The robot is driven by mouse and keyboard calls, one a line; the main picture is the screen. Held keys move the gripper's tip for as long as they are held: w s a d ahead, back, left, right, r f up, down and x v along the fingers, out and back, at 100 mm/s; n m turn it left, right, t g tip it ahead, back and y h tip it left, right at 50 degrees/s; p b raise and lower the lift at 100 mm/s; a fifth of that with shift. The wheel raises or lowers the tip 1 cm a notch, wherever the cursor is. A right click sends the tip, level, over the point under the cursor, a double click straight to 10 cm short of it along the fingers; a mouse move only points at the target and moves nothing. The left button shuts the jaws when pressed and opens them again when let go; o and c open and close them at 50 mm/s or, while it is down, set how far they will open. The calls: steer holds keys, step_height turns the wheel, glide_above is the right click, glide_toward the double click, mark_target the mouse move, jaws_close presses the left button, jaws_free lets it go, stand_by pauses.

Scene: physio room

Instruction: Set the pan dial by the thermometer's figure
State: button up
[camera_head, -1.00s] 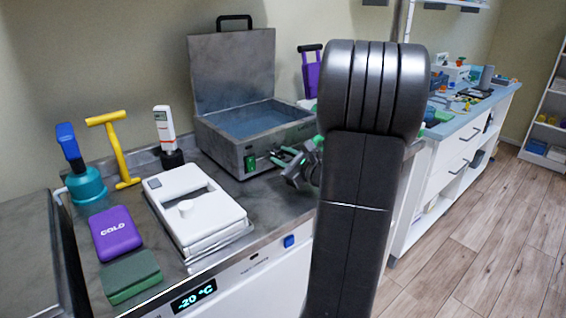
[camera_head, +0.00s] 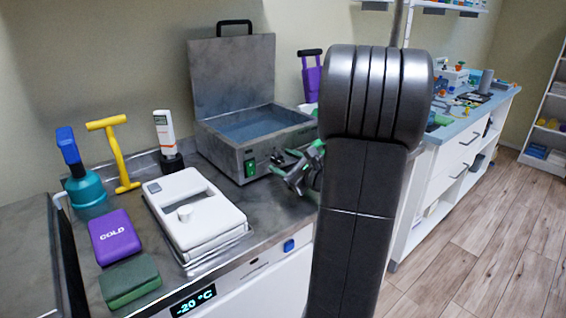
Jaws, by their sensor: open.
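The pan is an open grey metal box of water (camera_head: 252,140) with its lid (camera_head: 234,72) raised behind it. A green switch (camera_head: 250,167) shows on its front. I cannot make out the dial; my gripper and arm cover the right part of the front. The thermometer (camera_head: 164,130), white and orange, stands upright in a black holder on the counter left of the pan. Its figure is too small to read. My gripper (camera_head: 296,164), dark with green tips, is open just in front of the pan's front, right of the switch. I cannot tell whether it touches.
A display below reads -20 °C (camera_head: 193,300). My arm blocks the middle right.

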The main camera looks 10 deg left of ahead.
steer(key=v, duration=1.3)
steer(key=shift+p, duration=0.4)
steer(key=x, duration=1.3)
steer(key=shift+w+a+b, duration=0.2)
steer(key=shift+a+b, duration=0.15)
steer(key=shift+b, duration=0.05)
